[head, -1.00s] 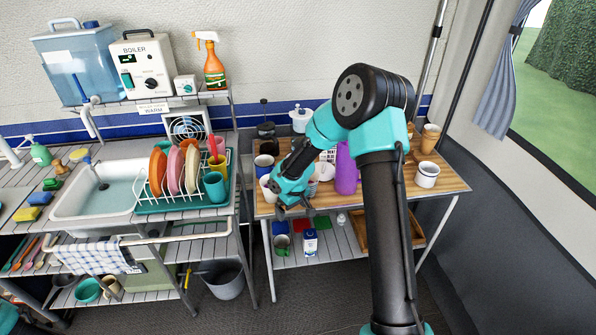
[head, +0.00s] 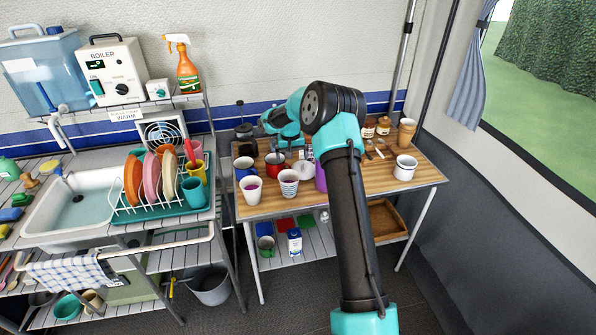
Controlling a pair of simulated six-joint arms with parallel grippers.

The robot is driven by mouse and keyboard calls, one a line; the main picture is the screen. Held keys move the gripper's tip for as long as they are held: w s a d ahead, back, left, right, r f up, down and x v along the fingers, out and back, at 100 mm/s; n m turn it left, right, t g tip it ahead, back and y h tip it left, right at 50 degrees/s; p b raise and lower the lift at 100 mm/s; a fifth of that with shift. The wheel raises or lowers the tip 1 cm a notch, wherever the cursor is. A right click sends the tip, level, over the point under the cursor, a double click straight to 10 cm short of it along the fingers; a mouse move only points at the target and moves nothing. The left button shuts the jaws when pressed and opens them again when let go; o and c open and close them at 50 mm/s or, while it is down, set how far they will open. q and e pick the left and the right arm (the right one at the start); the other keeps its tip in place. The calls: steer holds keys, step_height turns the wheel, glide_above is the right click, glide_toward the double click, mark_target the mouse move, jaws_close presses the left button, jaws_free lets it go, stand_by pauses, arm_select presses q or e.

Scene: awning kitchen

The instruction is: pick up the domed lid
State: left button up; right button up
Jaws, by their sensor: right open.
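A pale, round, low-domed piece that looks like the domed lid (head: 304,171) lies on the wooden table, just left of a purple bottle (head: 321,177). My right arm covers part of the bottle. My right gripper (head: 272,130) is open over the back of the table, behind and left of the pale piece and apart from it. Its jaws are small and partly hidden by its own wrist. My left gripper is out of the picture.
A red mug (head: 275,165), a striped cup (head: 289,182), a white cup (head: 251,190) and a blue mug (head: 246,168) crowd the table's left side. A white pot (head: 405,168) stands right. The dish rack (head: 165,200) is farther left.

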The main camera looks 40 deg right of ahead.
mark_target(303, 166)
steer(key=d+m, duration=0.1)
steer(key=d, duration=0.2)
steer(key=d+m, duration=0.2)
steer(key=d, duration=0.1)
steer(key=shift+f+y, duration=0.15)
steer(key=shift+y, duration=0.25)
steer(key=shift+f, duration=1.15)
steer(key=shift+f, duration=0.1)
steer(key=shift+f, duration=2.5)
steer(key=shift+w, duration=0.1)
steer(key=shift+c, duration=0.4)
steer(key=shift+f, duration=0.1)
steer(key=c, duration=1)
